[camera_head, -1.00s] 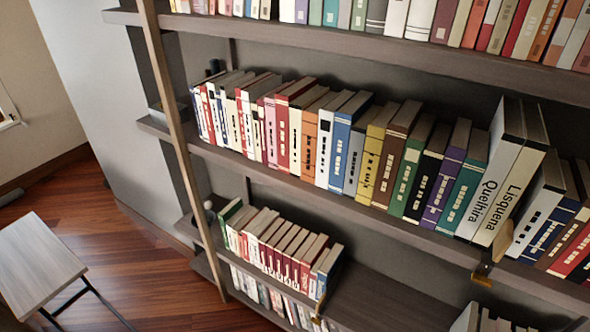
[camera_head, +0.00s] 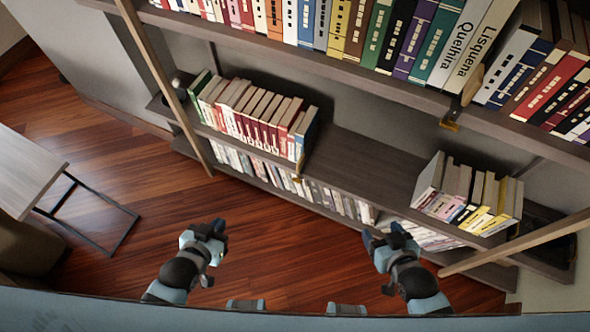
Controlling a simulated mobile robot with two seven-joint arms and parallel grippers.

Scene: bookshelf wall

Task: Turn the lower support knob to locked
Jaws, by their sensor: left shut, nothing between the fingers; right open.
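A small brass fitting (camera_head: 297,178) sits on the front edge of the middle shelf, at the right end of its left book row. It may be the lower support knob; its setting is too small to tell. My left gripper (camera_head: 216,229) is shut and empty, low in the view over the floor. My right gripper (camera_head: 370,239) is open and empty, further right. Both grippers are apart from the shelves and fittings.
The middle shelf (camera_head: 352,165) has a bare stretch between its left book row (camera_head: 255,115) and a right book group (camera_head: 468,195). Slanted wooden posts stand at both ends. A side table (camera_head: 25,165) stands at left on the open wooden floor.

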